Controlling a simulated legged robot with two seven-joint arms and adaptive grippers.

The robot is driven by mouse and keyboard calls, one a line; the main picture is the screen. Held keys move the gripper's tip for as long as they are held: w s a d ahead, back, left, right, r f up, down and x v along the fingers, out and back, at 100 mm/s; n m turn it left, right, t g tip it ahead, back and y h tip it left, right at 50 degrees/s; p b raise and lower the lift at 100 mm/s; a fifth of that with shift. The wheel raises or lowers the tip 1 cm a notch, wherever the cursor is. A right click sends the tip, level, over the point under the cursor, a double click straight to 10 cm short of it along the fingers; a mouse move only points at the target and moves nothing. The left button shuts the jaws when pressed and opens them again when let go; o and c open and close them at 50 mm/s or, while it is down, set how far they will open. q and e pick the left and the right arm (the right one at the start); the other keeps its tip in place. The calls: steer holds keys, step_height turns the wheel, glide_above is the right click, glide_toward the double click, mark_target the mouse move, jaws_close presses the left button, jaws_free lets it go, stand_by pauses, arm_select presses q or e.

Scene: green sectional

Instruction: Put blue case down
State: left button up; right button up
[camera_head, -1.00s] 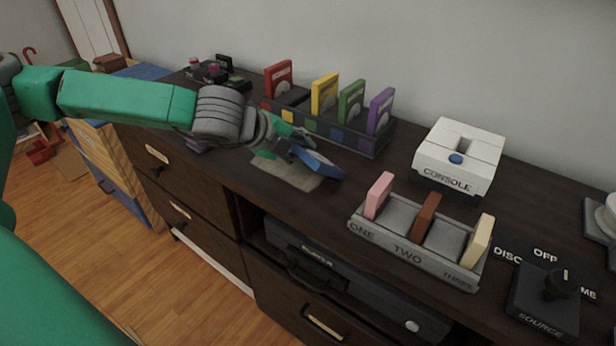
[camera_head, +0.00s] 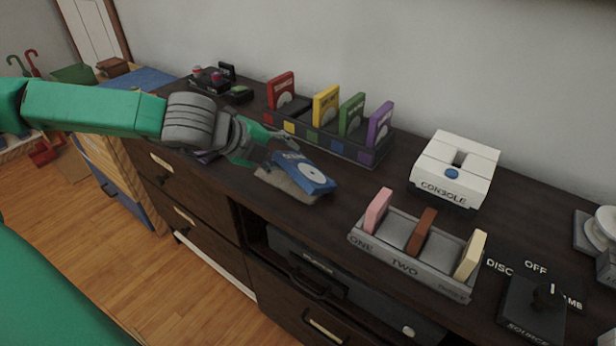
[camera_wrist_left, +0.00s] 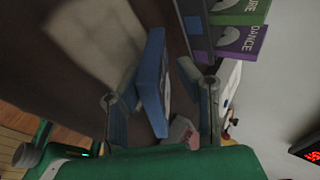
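The blue case (camera_head: 305,173) has a white disc mark on its face. It lies partly over a beige mat (camera_head: 272,180) on the dark cabinet top, its face turned up. In the left wrist view the blue case (camera_wrist_left: 152,85) stands between my fingers with gaps beside it, and the mat (camera_wrist_left: 95,40) shows behind. My left gripper (camera_head: 277,149) is open at the case's upper left end. It also shows in the left wrist view (camera_wrist_left: 160,100), with its fingers spread. My right gripper is out of view.
A dark rack (camera_head: 345,149) with red, yellow, green and purple cases stands behind the blue case. A grey tray (camera_head: 410,262) labelled ONE, TWO, THREE stands to the right. A white console (camera_head: 458,165) and a black source knob (camera_head: 545,297) are farther right. The cabinet's front edge is close.

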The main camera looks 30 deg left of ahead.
arm_select(q)
steer(key=shift+p+v, duration=0.4)
steer(key=shift+v, duration=0.65)
